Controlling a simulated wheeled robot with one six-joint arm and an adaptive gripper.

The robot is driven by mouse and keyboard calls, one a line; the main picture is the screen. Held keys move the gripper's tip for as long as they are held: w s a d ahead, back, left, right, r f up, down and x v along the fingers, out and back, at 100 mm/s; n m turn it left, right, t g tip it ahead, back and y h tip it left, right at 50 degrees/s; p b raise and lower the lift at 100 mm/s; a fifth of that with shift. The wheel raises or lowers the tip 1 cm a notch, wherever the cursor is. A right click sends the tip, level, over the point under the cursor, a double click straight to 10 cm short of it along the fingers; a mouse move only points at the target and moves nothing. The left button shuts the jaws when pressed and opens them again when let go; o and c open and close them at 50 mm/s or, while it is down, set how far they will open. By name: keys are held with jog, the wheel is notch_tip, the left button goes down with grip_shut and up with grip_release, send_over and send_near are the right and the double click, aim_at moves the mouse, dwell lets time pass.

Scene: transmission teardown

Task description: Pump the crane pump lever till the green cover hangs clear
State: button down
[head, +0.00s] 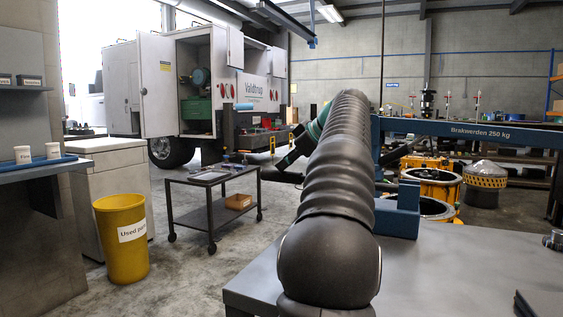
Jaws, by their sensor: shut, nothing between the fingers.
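My arm in its dark ribbed sleeve fills the middle of the head view. Its far end bends down to the left, where my gripper (287,178) shows small and dark, shut and empty, above the floor to the right of the cart. The blue crane beam (480,132), marked "Brakwerden 250 kg", runs to the right from a blue upright just behind my arm. I cannot make out the pump lever; my arm hides part of the crane. I cannot make out a green cover hanging on the crane.
A grey bench top (460,275) lies in front, with a blue bracket (400,213) at its far edge. Yellow ring-shaped housings (432,186) and a grey dome (485,172) stand beyond. A dark cart (213,190) and yellow bin (122,245) stand left, with open floor between.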

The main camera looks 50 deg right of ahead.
jog(key=shift+f, duration=0.9)
jog(key=s+r+p, duration=0.5)
jog(key=s+r, duration=0.2)
jog(key=r, duration=0.5)
jog(key=shift+s+a+r+p, duration=0.2)
jog(key=shift+a+r+p, duration=0.1)
jog(key=shift+a+p, duration=0.05)
jog(key=shift+a, duration=0.1)
